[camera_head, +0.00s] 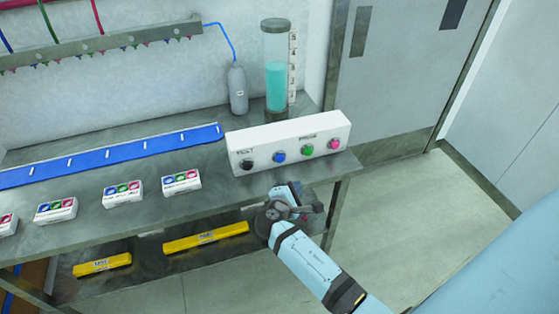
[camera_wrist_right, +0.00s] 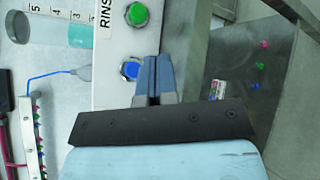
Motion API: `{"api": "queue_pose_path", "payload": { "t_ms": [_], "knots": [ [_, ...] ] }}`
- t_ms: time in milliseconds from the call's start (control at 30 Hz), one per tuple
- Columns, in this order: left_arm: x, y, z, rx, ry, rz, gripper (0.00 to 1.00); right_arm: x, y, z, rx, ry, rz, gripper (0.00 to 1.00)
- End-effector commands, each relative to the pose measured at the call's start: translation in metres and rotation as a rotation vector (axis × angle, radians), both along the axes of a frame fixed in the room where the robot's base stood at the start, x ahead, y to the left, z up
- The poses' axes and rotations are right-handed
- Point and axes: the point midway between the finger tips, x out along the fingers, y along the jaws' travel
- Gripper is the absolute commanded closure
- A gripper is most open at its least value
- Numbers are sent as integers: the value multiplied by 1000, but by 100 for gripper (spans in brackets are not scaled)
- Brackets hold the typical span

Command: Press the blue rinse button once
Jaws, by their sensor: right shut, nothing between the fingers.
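The white control box (camera_head: 310,138) stands at the right end of the steel bench. Its front face has a black knob (camera_head: 247,165), the blue button (camera_head: 279,156), a green button (camera_head: 307,150) and a pink button (camera_head: 334,144). My right gripper (camera_head: 293,188) is in front of the box, below the blue button in the head view, with a visible gap between them. In the right wrist view, the gripper's closed, empty fingers (camera_wrist_right: 157,62) appear just right of the blue button (camera_wrist_right: 131,70). The green button (camera_wrist_right: 137,14) is also visible there. My left gripper is not in view.
A cylinder of turquoise liquid (camera_head: 277,70) and a grey bottle (camera_head: 237,90) stand behind the box. A blue strip (camera_head: 110,155) and several small button boxes (camera_head: 181,182) lie to the left. Yellow bars (camera_head: 206,238) lie on the lower shelf. Floor right of the bench is clear.

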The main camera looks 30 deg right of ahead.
Motion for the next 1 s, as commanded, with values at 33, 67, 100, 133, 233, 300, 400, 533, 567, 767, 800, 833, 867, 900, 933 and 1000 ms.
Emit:
{"api": "queue_pose_path", "payload": {
  "t_ms": [33, 67, 100, 133, 233, 300, 400, 533, 567, 767, 800, 833, 867, 900, 933, 1000],
  "knots": [
    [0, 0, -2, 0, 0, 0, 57, 3, -1, -1, 0, -1, 0, 100],
    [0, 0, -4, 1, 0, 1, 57, 5, -1, -1, 0, -1, 0, 100],
    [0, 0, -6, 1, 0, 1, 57, 9, -2, -2, -1, -1, -1, 100],
    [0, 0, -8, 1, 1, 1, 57, 12, -3, -2, -1, -2, 0, 100],
    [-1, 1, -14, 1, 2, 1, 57, 25, -6, -2, -1, -3, 0, 100],
    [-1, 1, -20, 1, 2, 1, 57, 35, -9, -3, 1, -3, 0, 100],
    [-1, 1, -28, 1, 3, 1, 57, 49, -12, -3, 0, -2, -1, 100],
    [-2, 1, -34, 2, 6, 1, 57, 65, -16, -1, 0, -2, 0, 100],
    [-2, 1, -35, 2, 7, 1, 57, 68, -16, -1, 0, -2, 0, 100],
    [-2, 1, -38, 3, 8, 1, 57, 81, -19, 0, 0, -1, 1, 100],
    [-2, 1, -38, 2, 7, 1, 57, 83, -20, -1, 1, -1, 1, 100],
    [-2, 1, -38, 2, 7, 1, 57, 83, -20, -1, 1, 0, 1, 100],
    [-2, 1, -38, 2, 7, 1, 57, 84, -20, -1, 1, 0, 1, 100],
    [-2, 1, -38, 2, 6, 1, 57, 84, -20, 0, 1, 0, 1, 100],
    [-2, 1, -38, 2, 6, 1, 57, 84, -20, 0, 1, 0, 1, 100],
    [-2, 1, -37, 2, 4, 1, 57, 84, -20, 0, 1, 0, 1, 100]
  ]
}}
